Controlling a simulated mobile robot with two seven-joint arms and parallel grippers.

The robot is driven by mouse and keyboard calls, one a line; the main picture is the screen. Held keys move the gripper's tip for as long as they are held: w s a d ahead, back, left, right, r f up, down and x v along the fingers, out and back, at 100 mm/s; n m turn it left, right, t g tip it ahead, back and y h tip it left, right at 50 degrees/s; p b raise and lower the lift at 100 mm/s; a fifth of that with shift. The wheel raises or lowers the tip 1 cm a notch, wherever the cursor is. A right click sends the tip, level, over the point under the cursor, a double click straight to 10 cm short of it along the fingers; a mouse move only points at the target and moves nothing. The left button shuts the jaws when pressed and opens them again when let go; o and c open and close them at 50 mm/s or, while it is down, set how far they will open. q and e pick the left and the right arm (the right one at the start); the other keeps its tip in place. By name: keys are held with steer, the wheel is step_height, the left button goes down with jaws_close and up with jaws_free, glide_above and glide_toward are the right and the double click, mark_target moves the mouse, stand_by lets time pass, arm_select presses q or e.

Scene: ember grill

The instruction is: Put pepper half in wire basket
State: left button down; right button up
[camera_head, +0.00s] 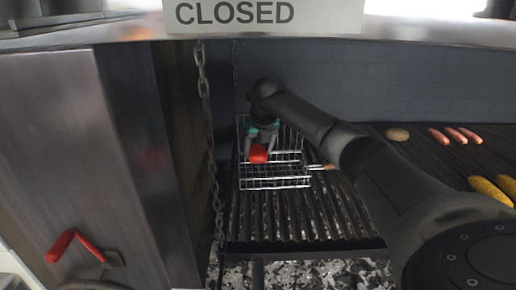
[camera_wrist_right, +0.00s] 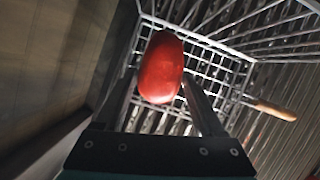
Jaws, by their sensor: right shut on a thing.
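The red pepper half (camera_head: 258,153) is held between the fingers of my right gripper (camera_head: 262,142), over the wire basket (camera_head: 275,183). In the right wrist view the red pepper half (camera_wrist_right: 161,68) sits between the two fingertips of the right gripper (camera_wrist_right: 172,85), with the basket's wire mesh (camera_wrist_right: 222,68) behind it. The basket is an open wire frame lying on the grill, with a wooden handle (camera_wrist_right: 275,110) at its right. I cannot tell whether the pepper half touches the wires. My left gripper is not in view.
The dark slatted grill (camera_head: 285,220) lies under the basket. A chain (camera_head: 212,150) hangs at its left, beside a metal panel (camera_head: 100,150) with a red handle (camera_head: 66,243). A round bun-like item (camera_head: 397,134), sausages (camera_head: 455,134) and corn cobs (camera_head: 487,189) lie at the right.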

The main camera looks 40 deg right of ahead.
steer(key=shift+f+b, duration=2.25)
steer(key=shift+f, duration=0.8)
steer(key=o, duration=1.4)
steer(key=shift+c, duration=0.2)
steer(key=shift+r, duration=0.1)
step_height(320, 180, up, 9)
steer(key=p, duration=0.8)
